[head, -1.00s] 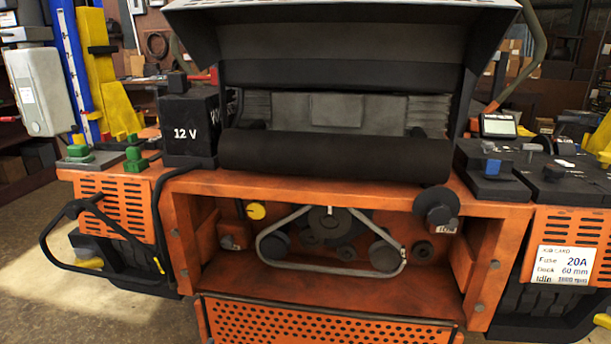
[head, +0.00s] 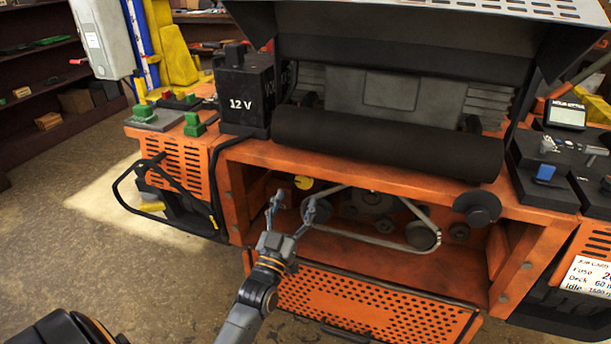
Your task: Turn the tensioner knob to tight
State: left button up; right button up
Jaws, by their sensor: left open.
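A small yellow round knob or dial (head: 303,182) sits on the back wall of the orange bay, at its upper left. A larger black knob (head: 478,208) is mounted at the bay's upper right edge. I cannot read a marking that tells which is the tensioner knob, nor its setting. A pale belt (head: 345,236) runs around dark pulleys between them. My left gripper (head: 292,206) is open and empty. In the picture its fingers are just below the yellow knob; I cannot tell how far in front. My right gripper is not in view.
The bay has an orange frame (head: 232,203) and a perforated panel (head: 375,308) hanging below. A black 12 V battery (head: 243,98) stands above left. A black roller (head: 390,146) overhangs the bay. Open floor (head: 70,240) lies to the left.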

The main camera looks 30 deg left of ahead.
aim_at(303, 182)
pick_arm(q)
jog(key=p+x, duration=0.1)
jog(key=x, duration=0.6)
grip_shut()
